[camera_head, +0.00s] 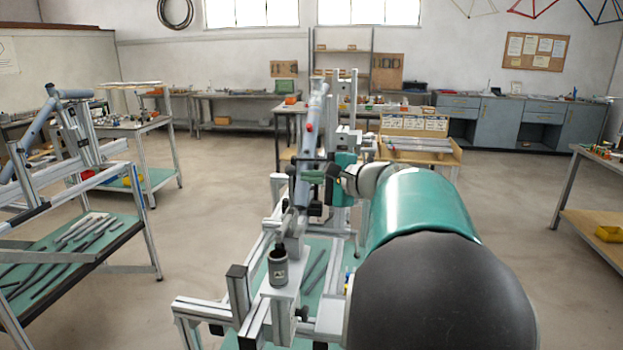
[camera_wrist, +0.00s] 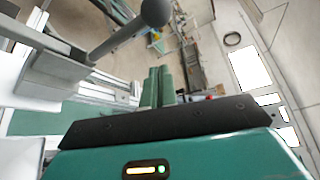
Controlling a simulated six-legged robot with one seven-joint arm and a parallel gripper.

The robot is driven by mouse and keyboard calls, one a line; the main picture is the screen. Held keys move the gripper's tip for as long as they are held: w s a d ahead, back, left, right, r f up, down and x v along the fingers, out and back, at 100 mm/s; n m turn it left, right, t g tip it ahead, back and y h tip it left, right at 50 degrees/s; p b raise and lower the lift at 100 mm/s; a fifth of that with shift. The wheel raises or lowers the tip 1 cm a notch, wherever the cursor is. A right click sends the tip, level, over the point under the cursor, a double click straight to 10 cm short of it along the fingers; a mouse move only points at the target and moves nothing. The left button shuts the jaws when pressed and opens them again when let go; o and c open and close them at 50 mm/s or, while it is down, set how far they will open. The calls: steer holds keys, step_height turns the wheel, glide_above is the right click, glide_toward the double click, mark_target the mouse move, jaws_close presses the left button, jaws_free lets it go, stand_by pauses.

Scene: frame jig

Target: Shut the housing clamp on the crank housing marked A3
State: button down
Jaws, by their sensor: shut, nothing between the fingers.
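A dark upright cylinder (camera_head: 278,268) with a small pale label sits at the near end of the centre frame jig; it looks like a crank housing, but I cannot read its mark. In the wrist view a grey lever rod with a dark ball knob (camera_wrist: 155,12) rises from a bracket at left; it looks like a clamp handle, and I cannot tell whether the clamp is open or shut. My gripper (camera_head: 312,177) is over the jig, beyond the cylinder. In the wrist view its green fingers (camera_wrist: 156,86) are together and empty, apart from the knob in the picture.
The jig's aluminium rails (camera_head: 238,290) and tall posts (camera_head: 353,100) stand close around my gripper. A second frame stand (camera_head: 75,255) is at left. A wooden-topped table (camera_head: 430,152) stands behind the jig. Open floor lies on both sides.

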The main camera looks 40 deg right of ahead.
steer(key=a+f+v, duration=0.1)
steer(key=v, duration=0.8)
steer(key=shift+s+d+f, duration=0.2)
steer(key=shift+s+d, duration=0.05)
steer(key=shift+s, duration=0.4)
